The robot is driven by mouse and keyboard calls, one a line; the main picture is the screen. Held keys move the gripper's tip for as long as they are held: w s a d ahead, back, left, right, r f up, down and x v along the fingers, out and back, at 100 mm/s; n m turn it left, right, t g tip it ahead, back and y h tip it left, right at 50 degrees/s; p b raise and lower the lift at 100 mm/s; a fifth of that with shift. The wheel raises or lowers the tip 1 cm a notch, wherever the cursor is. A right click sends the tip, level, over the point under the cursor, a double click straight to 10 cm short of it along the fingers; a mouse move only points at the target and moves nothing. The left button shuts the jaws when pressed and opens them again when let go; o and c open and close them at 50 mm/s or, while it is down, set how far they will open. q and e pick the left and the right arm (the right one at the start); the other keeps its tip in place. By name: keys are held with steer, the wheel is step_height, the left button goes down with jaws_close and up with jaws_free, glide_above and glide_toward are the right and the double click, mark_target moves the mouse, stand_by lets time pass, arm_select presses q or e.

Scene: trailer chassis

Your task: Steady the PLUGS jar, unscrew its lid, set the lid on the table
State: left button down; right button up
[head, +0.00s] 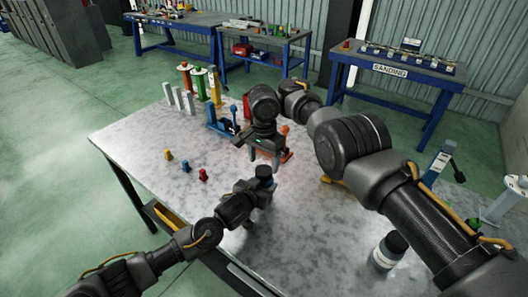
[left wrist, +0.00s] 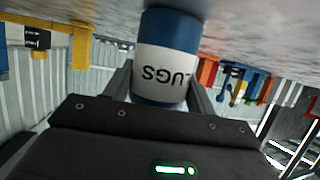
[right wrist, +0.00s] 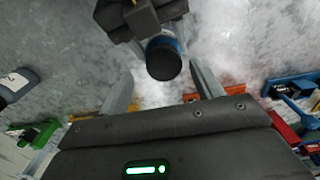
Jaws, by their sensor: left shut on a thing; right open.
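The PLUGS jar (left wrist: 165,72) is blue with a white label, of which "LUGS" shows in the left wrist view. It stands on the grey table (head: 130,140). My left gripper (head: 262,194) is shut on the jar's body from the near side. The jar's dark lid (right wrist: 163,62) is on top, and it also shows in the head view (head: 264,171). My right gripper (head: 265,160) is open and empty just above and beyond the lid. In the right wrist view the lid lies ahead between its spread fingers, apart from both.
A white jar with a dark lid (head: 388,252) stands at the near right, beside my right arm. Small yellow (head: 169,156), blue (head: 186,167) and red (head: 203,175) pieces stand to the left. Blue (head: 222,122) and orange clamps stand behind.

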mark_target(264, 172)
steer(key=shift+d+f, duration=0.1)
steer(key=shift+f, duration=1.75)
